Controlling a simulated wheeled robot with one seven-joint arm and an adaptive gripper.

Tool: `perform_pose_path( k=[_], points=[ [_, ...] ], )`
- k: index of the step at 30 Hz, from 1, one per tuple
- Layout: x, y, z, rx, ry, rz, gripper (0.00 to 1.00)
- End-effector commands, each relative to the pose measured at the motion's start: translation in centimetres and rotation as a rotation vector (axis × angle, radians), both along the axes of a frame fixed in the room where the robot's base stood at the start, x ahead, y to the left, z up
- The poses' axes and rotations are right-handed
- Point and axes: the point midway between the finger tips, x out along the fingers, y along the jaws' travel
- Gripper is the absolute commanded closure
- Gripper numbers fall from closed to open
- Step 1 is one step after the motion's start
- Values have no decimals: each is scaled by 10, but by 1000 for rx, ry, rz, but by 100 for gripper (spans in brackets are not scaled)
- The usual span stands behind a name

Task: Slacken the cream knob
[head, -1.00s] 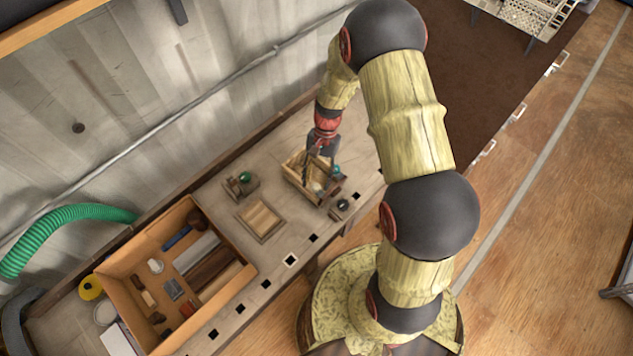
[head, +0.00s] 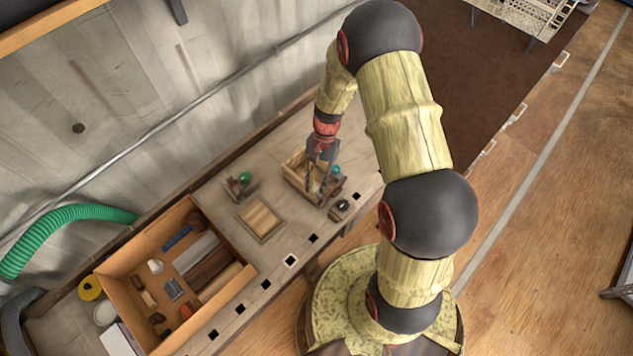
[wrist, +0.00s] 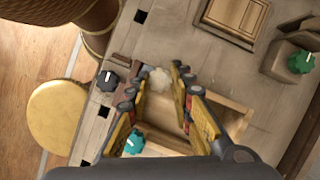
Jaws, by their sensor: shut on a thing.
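The cream knob (wrist: 158,80) shows pale between my fingertips in the wrist view, on the near side of an open wooden box (wrist: 236,121). My gripper (wrist: 161,70) is shut on it, one finger on each side.
A black knob (head: 343,205) and a green knob (head: 245,178) on small blocks stand close by. A framed wooden panel (head: 260,219) lies left of the box. A large orange tray (head: 125,262) holds several parts farther left.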

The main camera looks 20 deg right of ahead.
Motion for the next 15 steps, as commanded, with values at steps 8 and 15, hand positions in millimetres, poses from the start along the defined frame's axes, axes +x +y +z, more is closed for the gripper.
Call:
perform_pose_path(
  k=[8, 15],
  points=[
    [0, 0, 0, 0, 0, 0, 100],
    [0, 0, 0, 0, 0, 30, 100]
  ],
)
